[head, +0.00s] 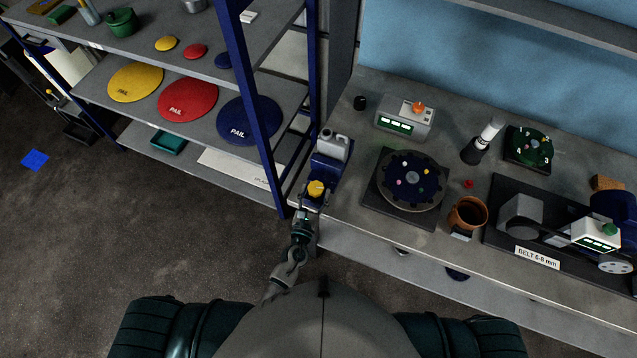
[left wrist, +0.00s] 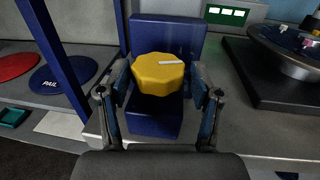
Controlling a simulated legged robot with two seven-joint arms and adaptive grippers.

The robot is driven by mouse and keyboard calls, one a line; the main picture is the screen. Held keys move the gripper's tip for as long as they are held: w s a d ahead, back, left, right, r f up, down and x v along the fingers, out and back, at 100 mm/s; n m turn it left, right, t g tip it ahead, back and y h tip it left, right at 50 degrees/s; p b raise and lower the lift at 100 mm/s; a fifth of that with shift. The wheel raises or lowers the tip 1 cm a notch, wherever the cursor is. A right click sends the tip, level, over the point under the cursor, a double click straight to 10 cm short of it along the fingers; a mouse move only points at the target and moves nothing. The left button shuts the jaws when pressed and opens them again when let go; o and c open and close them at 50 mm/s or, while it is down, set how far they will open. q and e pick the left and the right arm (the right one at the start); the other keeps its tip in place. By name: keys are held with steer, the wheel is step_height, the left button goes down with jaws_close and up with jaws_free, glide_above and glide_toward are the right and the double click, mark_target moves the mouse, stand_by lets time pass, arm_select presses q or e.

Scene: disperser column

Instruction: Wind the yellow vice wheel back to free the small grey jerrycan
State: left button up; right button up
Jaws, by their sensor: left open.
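The yellow vice wheel (head: 316,188) is on the front of the blue vice (head: 327,167) at the bench's left front corner. The small grey jerrycan (head: 333,145) is upright at the back of the vice in the head view. My left gripper (head: 315,199) is open at the wheel. In the left wrist view the wheel (left wrist: 158,75) lies between the spread fingers (left wrist: 158,95), with a white mark on its top. Whether the fingers touch it I cannot tell. The jerrycan is not visible in the left wrist view. My right gripper is not in view.
A round indexed turntable (head: 411,180) stands right of the vice. A brown pot (head: 467,214) and a belt machine (head: 520,217) are further right. A blue shelf post (head: 257,110) rises close on the left, with coloured pail discs (head: 188,100) on the shelf.

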arm_select(q)
steer(key=v, duration=0.8)
steer(key=shift+s, duration=0.1)
steer(key=s+a+f+n+g+y+b, duration=0.1)
steer(key=s+a+f+n+g, duration=0.4)
steer(key=f, duration=0.7)
steer(key=s+a+f+n+g+y+b, duration=0.1)
steer(key=s+a+f+n, duration=0.1)
steer(key=f+n, duration=0.65)
steer(key=s+a+f+n+g+y+b, duration=0.1)
steer(key=s+a+f+n+g+b, duration=0.2)
steer(key=f, duration=1.1)
steer(key=s+a+f+n+g, duration=0.3)
steer(key=s+f+n, duration=0.5)
steer(key=s, duration=0.4)
steer(key=s+a+f+n+g+b, duration=0.1)
steer(key=s+a+f+n+g, duration=0.3)
steer(key=s+f+n, duration=0.5)
steer(key=s+a+n, duration=0.2)
steer(key=s, duration=0.1)
steer(key=shift+g+y, duration=0.3)
steer(key=shift+y, duration=0.1)
steer(key=shift+s+f+n, duration=0.1)
steer(key=shift+f+n, duration=0.05)
steer(key=shift+n, duration=0.1)
